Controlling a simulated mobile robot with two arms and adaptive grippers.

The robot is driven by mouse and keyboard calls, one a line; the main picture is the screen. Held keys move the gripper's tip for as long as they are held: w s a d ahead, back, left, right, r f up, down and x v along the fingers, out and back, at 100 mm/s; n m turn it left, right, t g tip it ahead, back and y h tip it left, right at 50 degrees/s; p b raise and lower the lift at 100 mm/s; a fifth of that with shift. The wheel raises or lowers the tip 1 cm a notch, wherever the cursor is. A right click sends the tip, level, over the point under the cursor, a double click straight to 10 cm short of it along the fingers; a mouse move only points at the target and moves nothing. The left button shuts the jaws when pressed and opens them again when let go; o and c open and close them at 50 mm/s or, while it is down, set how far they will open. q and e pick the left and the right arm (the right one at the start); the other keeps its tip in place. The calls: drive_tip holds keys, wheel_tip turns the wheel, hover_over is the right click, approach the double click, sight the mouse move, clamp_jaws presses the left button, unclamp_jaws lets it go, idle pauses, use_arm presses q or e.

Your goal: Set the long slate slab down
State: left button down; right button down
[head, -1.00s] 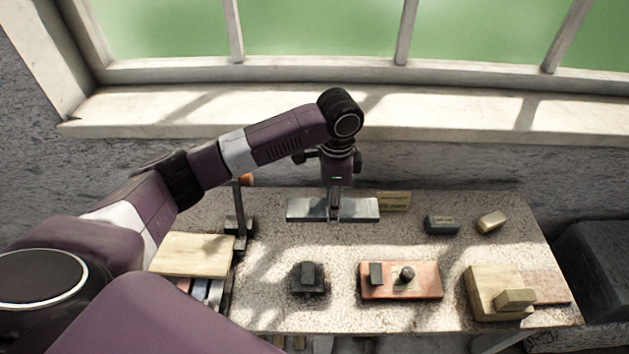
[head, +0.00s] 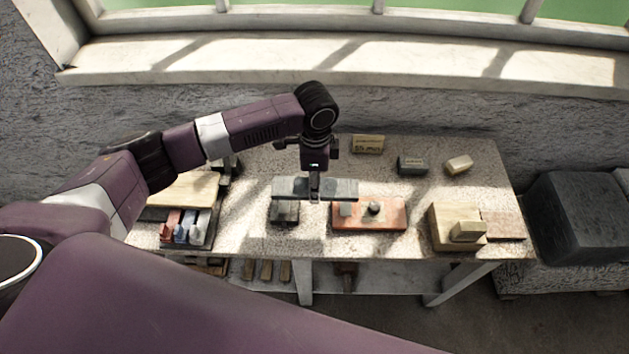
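The long slate slab (head: 342,187) is grey and lies level, crosswise in the picture. My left gripper (head: 314,194) points down at its middle and is shut on it. The slab is over the speckled table (head: 240,232). Its left part partly covers a small dark block (head: 285,213), and its right end is just behind a terracotta slab (head: 393,221) in the picture. I cannot tell whether the slate touches either. My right gripper is not in view.
The terracotta slab carries a small block and a dark ball (head: 375,208). Wooden blocks (head: 443,228) stand at the right, with a dark block (head: 412,165) and a pale block (head: 459,164) behind. A wooden board (head: 183,190) lies at the left. A small sign (head: 367,144) stands at the back.

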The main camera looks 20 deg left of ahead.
use_arm(q)
drive_tip(key=shift+r, duration=0.2)
drive_tip(key=shift+f, duration=0.25)
drive_tip(key=shift+f+b, duration=0.3)
drive_tip(key=shift+f, duration=0.55)
wheel_tip(320, 180, down, 4)
drive_tip(key=shift+r+b, duration=0.2)
drive_tip(key=shift+b, duration=0.6)
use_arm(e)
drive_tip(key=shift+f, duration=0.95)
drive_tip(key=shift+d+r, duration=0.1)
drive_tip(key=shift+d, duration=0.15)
use_arm(q)
drive_tip(key=shift+p, duration=0.45)
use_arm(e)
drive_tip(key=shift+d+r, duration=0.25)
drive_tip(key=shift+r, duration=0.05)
